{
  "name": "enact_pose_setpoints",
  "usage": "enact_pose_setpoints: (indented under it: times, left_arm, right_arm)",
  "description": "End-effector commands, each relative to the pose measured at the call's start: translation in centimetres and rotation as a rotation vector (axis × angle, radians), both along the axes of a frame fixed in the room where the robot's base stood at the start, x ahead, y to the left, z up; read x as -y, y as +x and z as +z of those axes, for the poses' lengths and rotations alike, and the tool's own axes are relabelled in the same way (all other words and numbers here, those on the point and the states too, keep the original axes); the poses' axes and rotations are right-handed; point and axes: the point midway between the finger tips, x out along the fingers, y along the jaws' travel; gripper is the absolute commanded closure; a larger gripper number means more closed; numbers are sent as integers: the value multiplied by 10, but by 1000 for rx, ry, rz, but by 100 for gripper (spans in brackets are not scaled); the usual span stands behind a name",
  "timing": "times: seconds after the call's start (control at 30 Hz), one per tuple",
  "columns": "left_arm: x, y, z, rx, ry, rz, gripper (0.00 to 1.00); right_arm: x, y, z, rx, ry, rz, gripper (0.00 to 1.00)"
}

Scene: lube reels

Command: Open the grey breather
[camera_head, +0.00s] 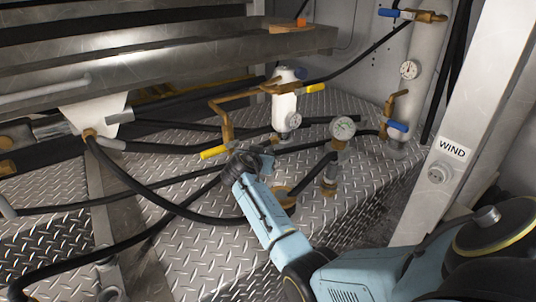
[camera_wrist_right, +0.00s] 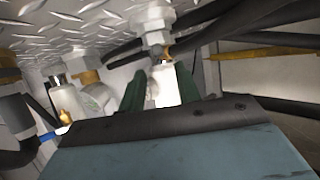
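My right arm reaches in from the lower right in the head view, and its gripper (camera_head: 263,159) is small and partly hidden near the valves above the diamond plate. In the right wrist view its two dark green fingers (camera_wrist_right: 160,82) stand apart. A pale fitting (camera_wrist_right: 165,92) shows between or beyond them; I cannot tell whether they touch it. I cannot tell for sure which part is the grey breather. A white cylinder with a blue cap (camera_head: 285,103) stands just beyond the gripper. My left gripper is not in view.
A yellow valve handle (camera_head: 214,152) lies left of the gripper. A dial gauge (camera_head: 342,128) stands on a brass pipe to the right. Black hoses (camera_head: 165,207) cross the diamond plate (camera_head: 205,245).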

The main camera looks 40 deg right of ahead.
Motion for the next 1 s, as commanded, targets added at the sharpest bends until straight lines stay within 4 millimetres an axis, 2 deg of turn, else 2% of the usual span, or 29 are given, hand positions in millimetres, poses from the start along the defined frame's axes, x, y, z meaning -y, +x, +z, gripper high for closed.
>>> enact_pose_setpoints:
  times: [0.03, 0.2, 0.33, 0.5, 0.8, 0.87, 1.0]
  left_arm:
    - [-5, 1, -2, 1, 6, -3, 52]
    - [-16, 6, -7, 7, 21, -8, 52]
    - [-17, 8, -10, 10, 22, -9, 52]
    - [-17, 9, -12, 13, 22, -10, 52]
    - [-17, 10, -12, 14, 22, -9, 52]
    - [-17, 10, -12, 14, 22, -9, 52]
    - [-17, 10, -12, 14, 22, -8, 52]
  right_arm:
    - [9, 4, -4, -1, -1, -3, 67]
    - [30, 17, -14, -1, 0, -2, 67]
    - [39, 24, -19, 0, 0, -1, 67]
    - [46, 28, -22, 2, 1, -1, 67]
    - [47, 29, -23, 1, 2, -1, 67]
    - [47, 29, -23, 2, 1, -1, 72]
    - [47, 29, -23, 1, 2, -1, 91]
